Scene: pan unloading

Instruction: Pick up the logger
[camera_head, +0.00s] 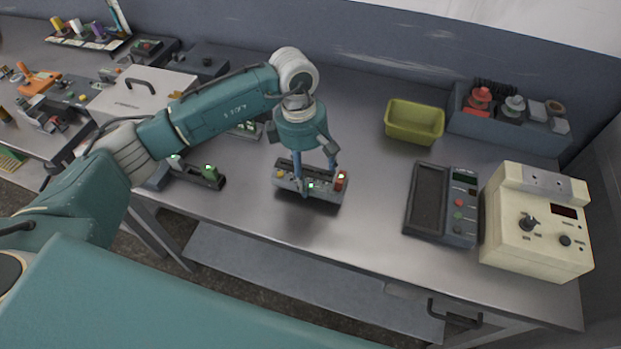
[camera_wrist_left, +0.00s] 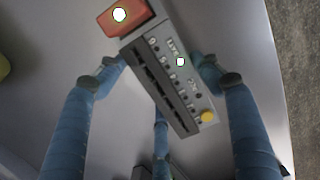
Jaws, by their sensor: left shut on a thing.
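The logger is a grey box (camera_head: 289,181) with a red block at one end, slots, small ports and a yellow knob. It is over the middle of the workbench in the head view, a dark shadow under it; I cannot tell for sure whether it touches the bench. My left gripper (camera_head: 319,178) points down with its blue fingers shut on the logger's long sides. In the left wrist view the logger (camera_wrist_left: 172,82) lies tilted between the dark fingertips, its red end at upper left. My right gripper is not in view.
Grey devices with green lights (camera_head: 208,173) sit left of the logger, near a white case (camera_head: 140,100). A yellow-green bin (camera_head: 414,121), a grey meter (camera_head: 441,205), a cream control box (camera_head: 538,222) and a grey crate (camera_head: 500,128) stand right. The bench between is clear.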

